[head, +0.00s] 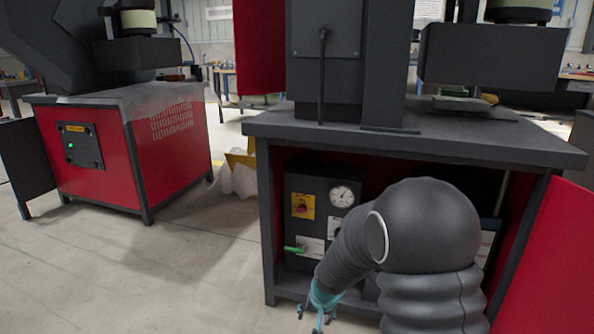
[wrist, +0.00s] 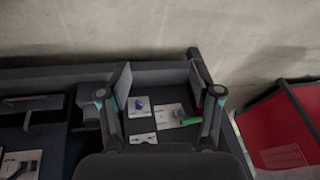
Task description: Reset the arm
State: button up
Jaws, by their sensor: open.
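My arm reaches down in the head view, and my gripper (head: 316,318) hangs low in front of the near machine's open lower bay. In the wrist view my gripper (wrist: 160,82) is open, its two fingers apart with nothing between them. The green handle (wrist: 191,121) also shows in the wrist view, beside the right finger. I cannot tell whether they touch. My arm hides the bay's right part.
The dark machine top (head: 420,135) overhangs the bay. An open red door (head: 550,255) stands at the right. A second red machine (head: 170,150) is at the left, with clear floor (head: 150,275) in front.

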jog(key=s+d+r+p, duration=0.2)
jog(key=s+d+r, duration=0.1)
jog(key=s+r, duration=0.7)
jog(key=s+d+r+n+t+h+p, duration=0.1)
jog(key=s+d+r+p, duration=0.2)
jog(key=s+r, duration=0.6)
jog(key=s+d+r+p, duration=0.3)
jog(key=s+d+r, duration=0.2)
jog(key=s+r, duration=0.5)
notch_tip(320, 180, up, 4)
jog(key=shift+s+f+n+t+h, duration=0.15)
jog(key=shift+s+n+t+h, duration=0.15)
dwell(1.0)
